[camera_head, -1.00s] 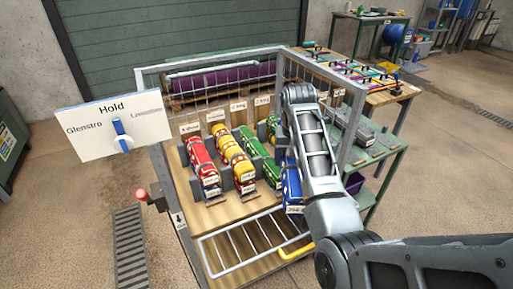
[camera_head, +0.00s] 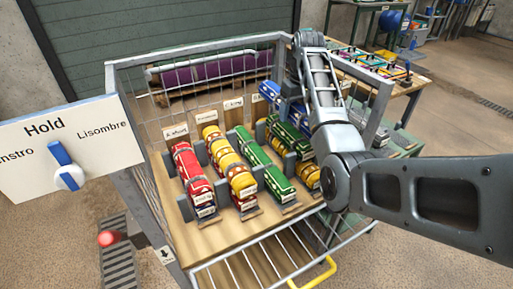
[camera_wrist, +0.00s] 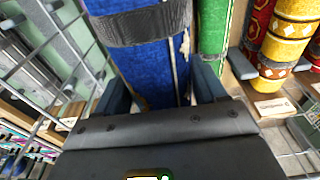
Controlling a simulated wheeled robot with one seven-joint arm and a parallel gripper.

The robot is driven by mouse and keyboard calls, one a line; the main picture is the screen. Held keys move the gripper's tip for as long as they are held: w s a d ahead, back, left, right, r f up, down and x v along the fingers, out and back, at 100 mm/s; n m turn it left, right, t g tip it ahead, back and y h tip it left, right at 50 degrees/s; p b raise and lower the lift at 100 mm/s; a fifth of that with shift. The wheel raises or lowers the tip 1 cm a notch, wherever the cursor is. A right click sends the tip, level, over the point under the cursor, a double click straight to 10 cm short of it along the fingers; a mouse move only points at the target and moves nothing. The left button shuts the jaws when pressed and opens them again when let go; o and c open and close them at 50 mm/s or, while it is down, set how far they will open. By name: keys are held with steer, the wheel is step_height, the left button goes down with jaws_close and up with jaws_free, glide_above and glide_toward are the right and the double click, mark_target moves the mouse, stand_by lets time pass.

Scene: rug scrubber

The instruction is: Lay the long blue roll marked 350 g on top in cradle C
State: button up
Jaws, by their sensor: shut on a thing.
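A long blue roll (camera_wrist: 150,70) with a grey band is in my gripper (camera_wrist: 160,92) in the wrist view, with one finger on each side of it. In the head view the blue roll (camera_head: 269,91) shows at the upper right of the cage, raised and partly hidden by my arm. Its weight mark cannot be read. Red (camera_head: 190,172), yellow (camera_head: 229,165) and green (camera_head: 264,167) rolls lie in cradles on the wooden deck. A green (camera_head: 288,137) and a yellow roll (camera_head: 308,174) lie further right. The letters on the cradle cards are too small to read surely.
A wire cage (camera_head: 112,100) surrounds the deck, with a low front gate and yellow handle (camera_head: 314,276). Purple rolls (camera_head: 205,76) lie at the back. A Hold switch board (camera_head: 60,150) stands at the left. A tool table (camera_head: 375,70) stands beyond the right side.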

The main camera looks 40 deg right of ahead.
steer(key=shift+w, duration=0.3)
steer(key=p, duration=0.2)
glide_above(259, 152)
steer(key=f, duration=0.6)
steer(key=shift+s+f, duration=0.3)
steer(key=shift+a+f, duration=0.15)
steer(key=shift+a, duration=0.05)
steer(key=shift+f, duration=1.95)
steer(key=shift+f, duration=0.1)
steer(key=o, duration=1.3)
steer(key=r, duration=0.4)
steer(key=s+r, duration=0.1)
steer(key=r, duration=0.7)
steer(key=shift+s+a, duration=0.15)
steer(key=shift+a, duration=0.05)
